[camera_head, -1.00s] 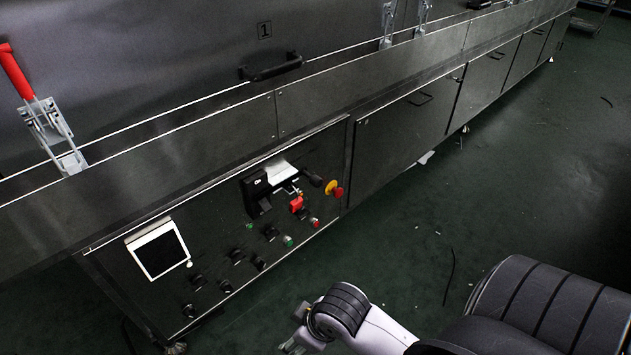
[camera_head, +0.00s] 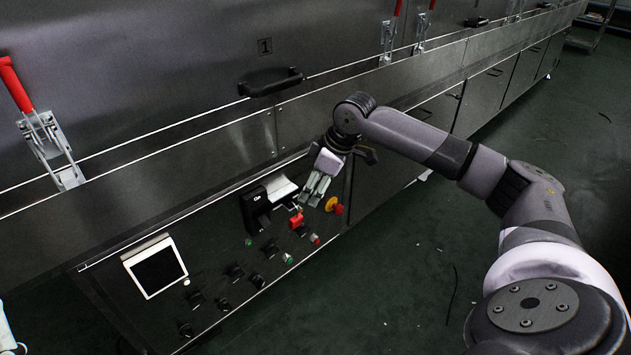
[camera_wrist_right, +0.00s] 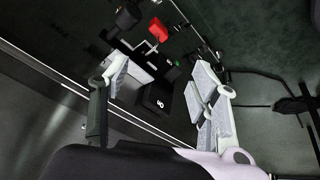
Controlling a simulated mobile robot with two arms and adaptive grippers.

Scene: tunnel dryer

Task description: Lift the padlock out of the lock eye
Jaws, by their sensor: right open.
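The red padlock (camera_head: 296,219) hangs on the dark control panel, just right of a black box with a pale plate (camera_head: 283,190). In the right wrist view the padlock (camera_wrist_right: 158,29) shows at the top, with thin metal beside it. The lock eye is too small to make out clearly. My right gripper (camera_head: 311,200) points down at the panel, just above and right of the padlock. In the wrist view its two pale fingers (camera_wrist_right: 160,75) are spread apart, with nothing between them but panel parts beyond.
A yellow and red stop button (camera_head: 333,205) is close to the right of the fingers. Several knobs and a green button (camera_head: 288,259) sit below. A white-framed screen (camera_head: 155,267) is left. A black handle (camera_head: 270,82) juts out above. Green floor lies free at right.

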